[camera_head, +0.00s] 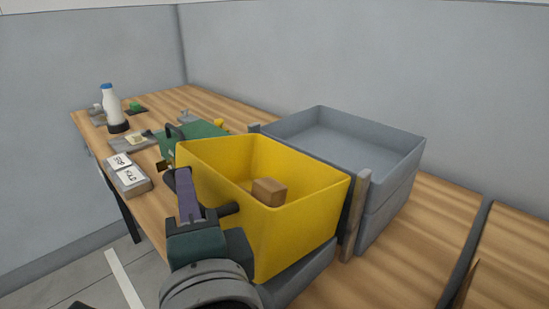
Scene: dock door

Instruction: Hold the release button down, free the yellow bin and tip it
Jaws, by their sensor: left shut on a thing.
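The yellow bin (300,234) stands upright on a grey base (305,275) on the wooden bench, with a brown block (269,191) inside. A dark handle bar (229,209) runs along its near left side. My left gripper (188,192), with a purple finger, is at that handle and shut on it; the finger hides part of the bar. A grey box (133,186) with two white labels, one reading "HOLD", lies left of the bin; which part is the release button I cannot tell. My right gripper is not in view.
A large grey tray (400,160) stands right behind the bin, with an upright post (355,215) between them. The bench (405,260) is bare at front right.

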